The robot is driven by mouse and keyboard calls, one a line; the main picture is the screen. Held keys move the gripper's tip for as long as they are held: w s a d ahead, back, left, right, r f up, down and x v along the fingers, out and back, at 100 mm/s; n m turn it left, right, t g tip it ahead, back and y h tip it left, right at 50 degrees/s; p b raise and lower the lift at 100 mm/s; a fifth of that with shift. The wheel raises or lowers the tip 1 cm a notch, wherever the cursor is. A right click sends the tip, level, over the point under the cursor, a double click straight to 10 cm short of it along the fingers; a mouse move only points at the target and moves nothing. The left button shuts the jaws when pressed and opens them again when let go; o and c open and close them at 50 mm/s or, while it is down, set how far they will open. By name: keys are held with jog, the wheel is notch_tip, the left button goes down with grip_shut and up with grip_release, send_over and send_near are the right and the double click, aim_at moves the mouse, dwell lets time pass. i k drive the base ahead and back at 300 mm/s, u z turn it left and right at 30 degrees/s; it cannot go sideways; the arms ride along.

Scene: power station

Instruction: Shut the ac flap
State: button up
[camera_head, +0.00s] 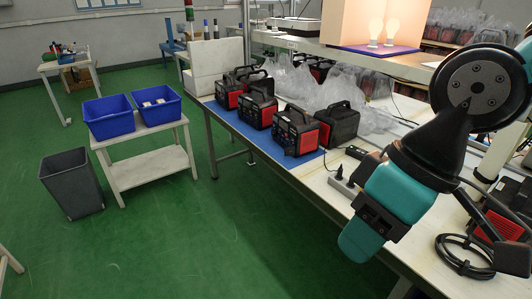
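Several black and red power stations with top handles stand on the blue mat of the long table. The nearest one (297,131) has its front panel turned toward the lower left, with small controls and sockets on it. I cannot make out an AC flap on any of them, or whether one is open or shut. Another unit (338,125) stands close behind the nearest one, showing a dark side. My teal and black arm reaches down over the right of the table. I cannot make out gripper fingers at its end.
Clear plastic bags (325,85) lie behind the units. A grey power strip (342,184) and a black cable coil (463,256) lie on the table. Two blue bins, one on the left (109,117) and one on the right (157,104), sit on a white stand. A dark bin (71,184) stands on open green floor.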

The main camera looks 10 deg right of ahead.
aim_at(290, 151)
jog(key=u, duration=0.6)
jog(key=i, duration=0.55)
jog(key=u, duration=0.85)
jog(key=i, duration=0.7)
jog(key=z, duration=0.6)
jog(key=i, duration=0.7)
jog(key=z, duration=0.7)
